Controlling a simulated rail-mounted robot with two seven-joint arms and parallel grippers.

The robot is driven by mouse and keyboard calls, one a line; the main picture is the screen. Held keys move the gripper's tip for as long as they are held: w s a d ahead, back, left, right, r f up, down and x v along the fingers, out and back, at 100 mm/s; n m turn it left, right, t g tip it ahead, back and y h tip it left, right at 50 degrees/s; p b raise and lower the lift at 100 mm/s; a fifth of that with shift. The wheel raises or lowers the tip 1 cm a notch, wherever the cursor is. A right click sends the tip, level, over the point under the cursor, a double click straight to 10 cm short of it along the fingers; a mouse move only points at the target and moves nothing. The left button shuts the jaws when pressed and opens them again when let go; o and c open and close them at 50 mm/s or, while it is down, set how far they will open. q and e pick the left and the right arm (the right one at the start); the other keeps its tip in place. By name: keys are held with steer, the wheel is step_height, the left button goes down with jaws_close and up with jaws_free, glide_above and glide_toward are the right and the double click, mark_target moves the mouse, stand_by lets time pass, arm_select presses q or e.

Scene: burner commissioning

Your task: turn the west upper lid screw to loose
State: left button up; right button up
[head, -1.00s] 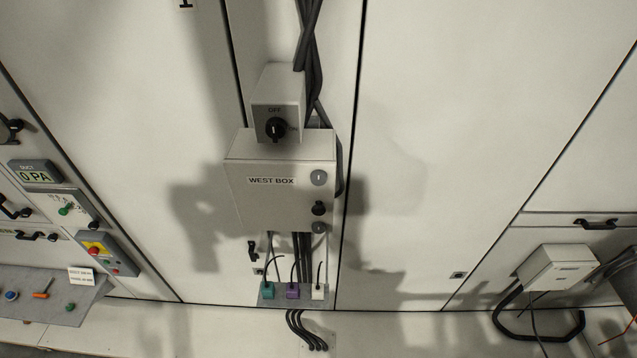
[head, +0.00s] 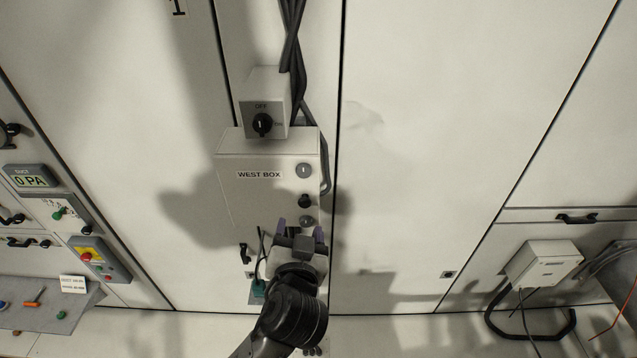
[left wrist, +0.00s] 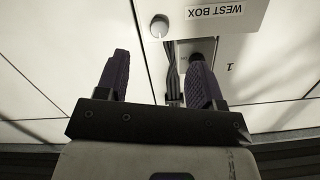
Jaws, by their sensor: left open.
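The west box (head: 265,190) is a pale wall box with a "WEST BOX" label. Its upper lid screw (head: 304,171) is a round grey head at the right edge, level with the label. It also shows in the left wrist view, beside the label, as a grey disc (left wrist: 159,26). A black knob (head: 304,201) and a lower lid screw (head: 307,221) sit below it. My left gripper (head: 300,231) is open and empty, its purple fingers in front of the box's lower part. In the left wrist view the fingers (left wrist: 160,60) are spread, apart from the screw. My right gripper is out of view.
A teal connector (head: 258,288) is partly visible below. A control desk (head: 40,303) is at left, a small box (head: 545,263) at right.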

arm_select(q)
steer(key=n, duration=0.1)
steer(key=n+t+p, duration=0.1)
steer(key=n+p, duration=0.1)
steer(key=p, duration=0.3)
glide_toward(303, 172)
steer(key=w, duration=0.6)
steer(key=shift+w+d, duration=0.2)
steer(key=shift+w, duration=0.2)
steer(key=shift+w+f, duration=0.2)
steer(key=shift+w, duration=0.85)
